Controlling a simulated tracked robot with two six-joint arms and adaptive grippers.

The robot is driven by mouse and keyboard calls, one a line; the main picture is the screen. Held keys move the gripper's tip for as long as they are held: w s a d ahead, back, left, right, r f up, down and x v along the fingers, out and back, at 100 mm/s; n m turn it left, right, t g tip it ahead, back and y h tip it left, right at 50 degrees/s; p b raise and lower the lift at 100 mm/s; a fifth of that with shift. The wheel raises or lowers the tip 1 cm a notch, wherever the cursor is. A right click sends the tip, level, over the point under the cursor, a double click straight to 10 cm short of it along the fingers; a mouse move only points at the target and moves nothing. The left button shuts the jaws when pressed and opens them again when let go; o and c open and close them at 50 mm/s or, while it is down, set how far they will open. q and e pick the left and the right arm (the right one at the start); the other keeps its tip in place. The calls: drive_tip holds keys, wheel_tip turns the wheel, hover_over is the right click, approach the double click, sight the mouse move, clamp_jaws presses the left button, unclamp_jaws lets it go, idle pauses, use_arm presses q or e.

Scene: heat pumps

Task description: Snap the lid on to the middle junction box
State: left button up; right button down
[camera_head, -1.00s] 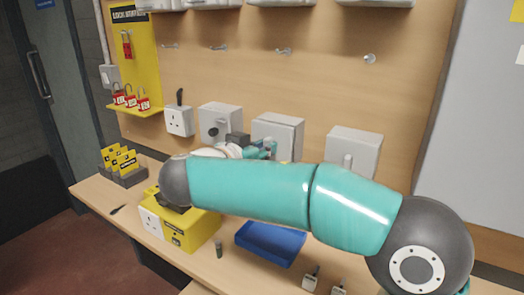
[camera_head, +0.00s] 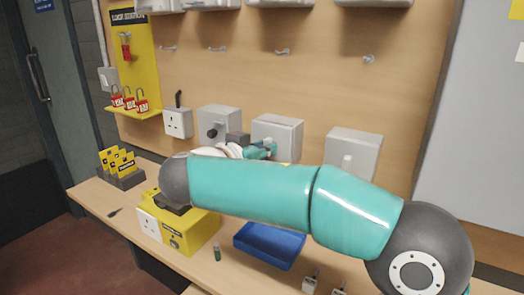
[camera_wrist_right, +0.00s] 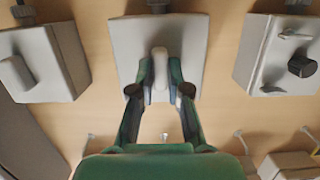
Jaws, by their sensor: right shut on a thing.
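The middle junction box (camera_head: 278,130) is a grey box on the wooden wall panel, between two other grey boxes. Its grey lid (camera_wrist_right: 185,35) lies in front of it, with a pale upright handle in its centre. My right gripper (camera_wrist_right: 160,72) is shut on that handle, one finger on each side. In the head view the right gripper (camera_head: 268,150) is at the front of the middle box, partly hidden by my arm. The lid looks square with the box, but I cannot tell whether it is fully seated. My left gripper is not in view.
A box with a black knob (camera_head: 218,122) is left of the middle box, and a box with a handle (camera_head: 353,147) is right. Below are a blue tray (camera_head: 269,246), a yellow unit (camera_head: 190,230) and card holders (camera_head: 122,172). Hooks (camera_head: 283,52) line the panel above.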

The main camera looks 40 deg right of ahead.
drive_tip(key=shift+w+d, duration=0.1)
drive_tip(key=shift+d, duration=0.15)
idle(0.4)
drive_tip(key=c, duration=1.2)
unclamp_jaws()
drive_tip(key=shift+c, duration=0.2)
drive_tip(key=f+b+v, duration=0.2)
drive_tip(key=b+v, duration=0.2)
drive_tip(key=v, duration=0.9)
drive_tip(key=shift+s+a+f, duration=0.25)
drive_tip(key=shift+a, duration=0.3)
